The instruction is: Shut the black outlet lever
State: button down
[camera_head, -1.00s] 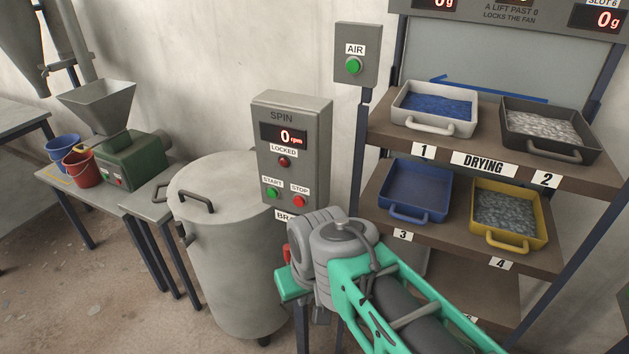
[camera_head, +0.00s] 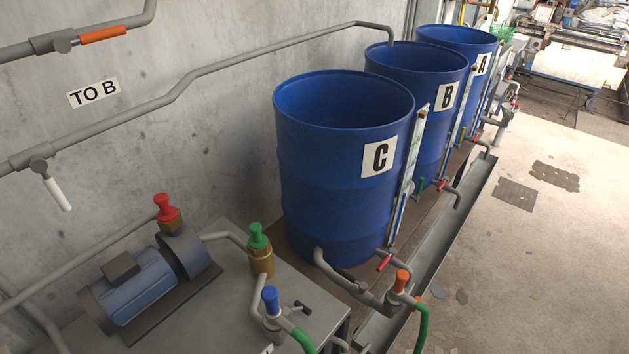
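A small black lever (camera_head: 301,308) shows on the grey bench beside the blue-capped valve (camera_head: 271,301). A dark, handle-like piece (camera_head: 350,281) also lies along the pipe at the foot of blue barrel C (camera_head: 340,185). I cannot tell which of these is the black outlet lever, nor whether either is open or shut. My gripper and arm are not in this view.
A blue pump (camera_head: 138,287) with a red knob (camera_head: 167,208) and a green-topped valve (camera_head: 259,240) stand on the bench (camera_head: 225,325). Barrel B (camera_head: 418,100) and barrel A (camera_head: 462,45) stand behind. Wall pipes carry an orange lever (camera_head: 103,35) and a white lever (camera_head: 58,194).

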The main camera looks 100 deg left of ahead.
aim_at(345, 274)
jog(key=u, duration=2.05)
